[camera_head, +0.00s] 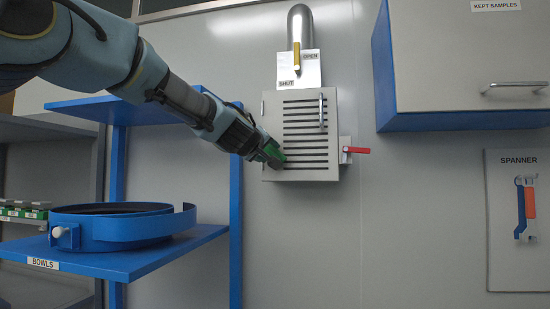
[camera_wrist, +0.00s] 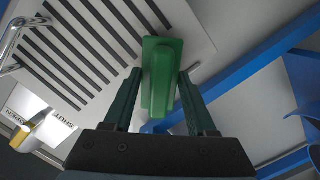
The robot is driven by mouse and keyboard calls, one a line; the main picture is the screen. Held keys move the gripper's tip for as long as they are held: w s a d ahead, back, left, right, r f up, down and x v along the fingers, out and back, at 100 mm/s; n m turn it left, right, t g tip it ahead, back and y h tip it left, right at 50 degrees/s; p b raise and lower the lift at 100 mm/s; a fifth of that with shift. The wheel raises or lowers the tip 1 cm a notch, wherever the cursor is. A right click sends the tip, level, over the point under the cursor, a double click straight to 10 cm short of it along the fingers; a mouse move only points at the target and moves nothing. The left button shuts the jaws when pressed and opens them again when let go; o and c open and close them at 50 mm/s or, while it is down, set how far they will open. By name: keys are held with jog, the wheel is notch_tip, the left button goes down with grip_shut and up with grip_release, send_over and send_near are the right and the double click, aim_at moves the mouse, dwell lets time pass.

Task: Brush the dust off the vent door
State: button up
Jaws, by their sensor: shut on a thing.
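The vent door (camera_head: 272,105), a grey wall panel with several dark horizontal slots and an upright metal handle (camera_head: 321,110), is closed in the head view. My gripper (camera_head: 270,156) is at its lower left part. It is shut on a green brush (camera_wrist: 160,75), which also shows as a small green patch in the head view (camera_head: 275,150). In the wrist view the brush sits between both fingers, its far end over the slotted panel (camera_wrist: 65,50). Its bristles are hidden, and I cannot tell whether it touches the door. No dust can be made out.
A red-handled latch (camera_head: 357,150) sticks out right of the door. A yellow lever (camera_head: 296,55) on an OPEN/SHUT plate is above it. A wall cabinet (camera_head: 455,60) and spanner board (camera_head: 517,260) are right.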

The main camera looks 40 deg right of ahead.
jog(key=shift+w+a, duration=0.25)
jog(key=shift+w, duration=0.15)
jog(key=shift+s+r+p, duration=0.1)
jog(key=shift+r+p, duration=0.8)
jog(key=shift+r, duration=0.05)
jog(key=shift+s+d+p, duration=0.6)
jog(key=shift+s+p, duration=0.25)
jog(key=shift+s, duration=0.1)
jog(key=shift+s+d+p, duration=0.65)
jog(key=shift+s+p, duration=0.25)
jog(key=shift+s+d+p, duration=0.6)
jog(key=shift+s+p, duration=0.25)
jog(key=shift+s, duration=0.1)
jog(key=shift+s+d+f, duration=0.1)
jog(key=shift+s+d, duration=0.15)
jog(key=shift+s, duration=0.15)
jog(key=shift+s+d+p, duration=0.55)
jog(key=shift+s+p, duration=0.2)
jog(key=shift+s+d, duration=0.5)
jog(key=shift+s, duration=0.25)
